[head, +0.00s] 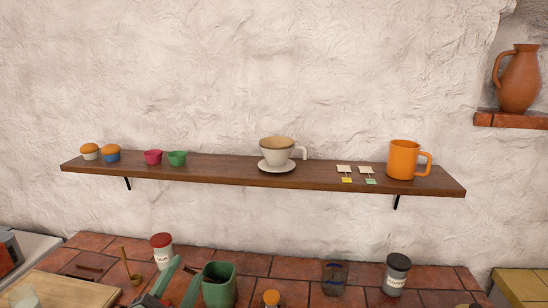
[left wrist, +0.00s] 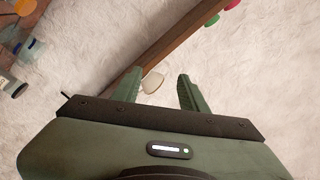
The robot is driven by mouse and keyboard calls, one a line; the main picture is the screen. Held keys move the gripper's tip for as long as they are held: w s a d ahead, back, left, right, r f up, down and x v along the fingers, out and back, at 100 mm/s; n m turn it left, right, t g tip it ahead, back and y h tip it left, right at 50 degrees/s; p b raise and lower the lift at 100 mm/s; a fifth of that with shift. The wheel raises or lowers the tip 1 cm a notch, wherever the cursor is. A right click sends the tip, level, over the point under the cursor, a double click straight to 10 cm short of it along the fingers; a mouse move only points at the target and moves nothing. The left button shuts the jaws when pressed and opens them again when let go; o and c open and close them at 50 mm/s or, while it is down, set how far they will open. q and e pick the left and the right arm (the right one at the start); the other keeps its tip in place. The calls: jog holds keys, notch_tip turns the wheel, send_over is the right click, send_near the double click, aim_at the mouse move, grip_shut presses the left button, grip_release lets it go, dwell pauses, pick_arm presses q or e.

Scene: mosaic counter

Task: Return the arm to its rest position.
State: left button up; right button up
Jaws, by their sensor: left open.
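My left gripper (head: 190,266) shows at the bottom of the head view, its green fingers pointing up over the tiled counter. It is open, and no object shows held. In the left wrist view, my left gripper (left wrist: 158,88) has its two fingers apart. The white cup (left wrist: 152,82) shows between them in the picture, beyond them by the shelf. In the head view the cup (head: 277,149) sits on its saucer (head: 277,166) on the shelf. My right gripper is not in view.
The wooden shelf (head: 220,171) also holds cupcakes, small red and green cups, tea bags and an orange mug (head: 403,158).

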pick_arm(q)
jog(key=s+a+f+n+g+y, duration=0.2)
jog(key=s+f+n+g, duration=0.15)
jog(key=f, duration=0.55)
jog(key=s+a+f+n+g+y, duration=0.1)
jog(key=s+a+f+n+g, duration=0.25)
jog(key=f, duration=0.55)
jog(key=s+d+f+n+g, duration=0.1)
jog(key=s+f+g, duration=0.4)
jog(key=s, duration=0.5)
jog(key=s+d+f+n+g, duration=0.2)
jog(key=s+f+g, duration=0.2)
jog(key=s+f, duration=0.4)
notch_tip(320, 180, down, 32)
jog(key=s+b, duration=0.2)
jog(key=b, duration=0.8)
jog(key=s+a+f+b, duration=0.1)
jog(key=s+f+b, duration=0.2)
jog(key=f, duration=0.6)
jog(key=s+a+f+g+b, duration=0.1)
jog(key=s+f+b, duration=0.2)
jog(key=s+f, duration=0.5)
jog(key=s+a+f+g+b, duration=0.1)
jog(key=s+f+b, duration=0.2)
jog(key=s+f, duration=0.3)
notch_tip(320, 180, down, 4)
jog(key=shift+s+a+f+m+b, duration=0.1)
jog(key=shift+s+a+m+b, duration=0.15)
jog(key=shift+m+b, duration=0.1)
